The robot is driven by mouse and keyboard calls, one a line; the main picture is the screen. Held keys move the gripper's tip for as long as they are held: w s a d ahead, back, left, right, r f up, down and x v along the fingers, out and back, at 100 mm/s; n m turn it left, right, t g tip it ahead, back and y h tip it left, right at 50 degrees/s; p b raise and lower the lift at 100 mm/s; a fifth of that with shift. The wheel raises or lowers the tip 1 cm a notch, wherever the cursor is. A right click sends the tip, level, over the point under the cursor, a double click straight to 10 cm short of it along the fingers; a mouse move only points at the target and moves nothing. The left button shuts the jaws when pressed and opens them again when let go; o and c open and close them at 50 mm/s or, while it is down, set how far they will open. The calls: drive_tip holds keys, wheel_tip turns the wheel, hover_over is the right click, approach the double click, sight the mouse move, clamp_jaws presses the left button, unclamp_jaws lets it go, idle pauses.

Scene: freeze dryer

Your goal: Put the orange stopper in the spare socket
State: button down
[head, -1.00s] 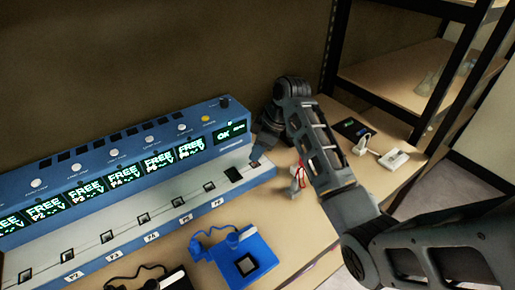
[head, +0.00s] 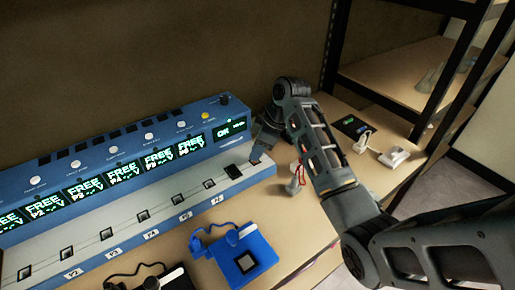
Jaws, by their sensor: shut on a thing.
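My gripper (head: 257,156) is low at the right end of the long blue unit (head: 180,136), close to its pale ledge (head: 185,215). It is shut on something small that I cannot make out. I cannot tell whether that thing touches the ledge. No orange stopper shows clearly. Several small square sockets run along the ledge, one of them near its right half (head: 208,184). A dark rectangular piece (head: 232,171) sits near the ledge's right end. I cannot tell which socket is the spare one.
A blue block with a square recess (head: 245,261) and a cable stands in front of the unit. A whitish item with a red part (head: 296,181) is below my arm. White devices (head: 393,157) lie at right, before a dark-framed shelf (head: 452,50).

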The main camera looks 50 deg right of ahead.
drive_tip(key=shift+f+b, duration=0.3)
drive_tip(key=shift+f, duration=0.4)
drive_tip(key=c, duration=0.9)
unclamp_jaws()
drive_tip(key=v, duration=0.8)
drive_tip(key=shift+f, duration=0.1)
